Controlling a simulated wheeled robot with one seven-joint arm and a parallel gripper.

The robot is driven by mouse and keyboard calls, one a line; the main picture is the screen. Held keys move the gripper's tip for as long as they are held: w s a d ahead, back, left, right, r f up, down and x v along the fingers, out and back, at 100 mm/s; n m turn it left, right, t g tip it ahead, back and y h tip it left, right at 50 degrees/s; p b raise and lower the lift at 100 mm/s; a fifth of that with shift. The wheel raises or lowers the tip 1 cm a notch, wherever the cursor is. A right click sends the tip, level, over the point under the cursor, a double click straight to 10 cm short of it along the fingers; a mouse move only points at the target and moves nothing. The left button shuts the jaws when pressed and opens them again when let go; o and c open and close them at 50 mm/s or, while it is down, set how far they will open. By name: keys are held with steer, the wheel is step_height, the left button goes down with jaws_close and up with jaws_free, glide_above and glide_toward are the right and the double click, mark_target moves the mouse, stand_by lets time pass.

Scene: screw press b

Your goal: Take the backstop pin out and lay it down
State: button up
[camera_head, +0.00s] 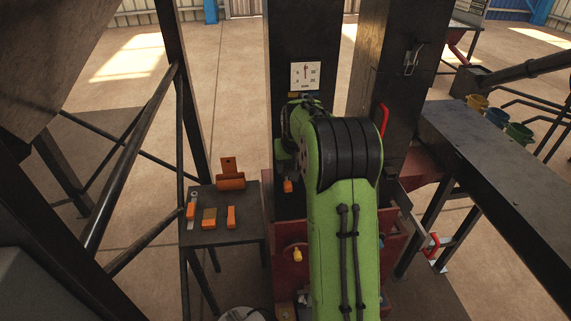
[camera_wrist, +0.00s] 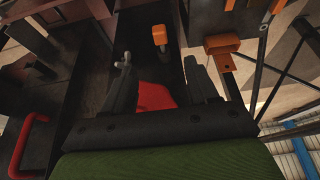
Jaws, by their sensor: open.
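An orange-ended peg (camera_head: 288,186), which may be the backstop pin, shows at the front of the dark press, just left of my green arm. What looks like the same orange piece (camera_wrist: 160,38) is beyond my fingertips in the wrist view. My gripper (camera_wrist: 160,72) is open, its two dark fingers apart with nothing held. A red part (camera_wrist: 155,97) shows between and behind the fingers. A small grey metal fitting (camera_wrist: 123,61) shows at the left fingertip; I cannot tell whether they touch. In the head view my arm hides the gripper and part of the press.
A small dark table (camera_head: 235,236) left of the press bears several orange-marked pieces and an orange bracket (camera_head: 230,181). Its front part is bare. A yellow knob (camera_head: 297,254) sits on the red lower panel. A red handle (camera_head: 384,119) and a long dark bench (camera_head: 500,170) are on the right.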

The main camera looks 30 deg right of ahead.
mark_target(288, 186)
steer(key=b+x, duration=0.2)
steer(key=x, duration=1.2)
steer(key=shift+s, duration=0.1)
jaws_close()
steer(key=shift+s, duration=0.1)
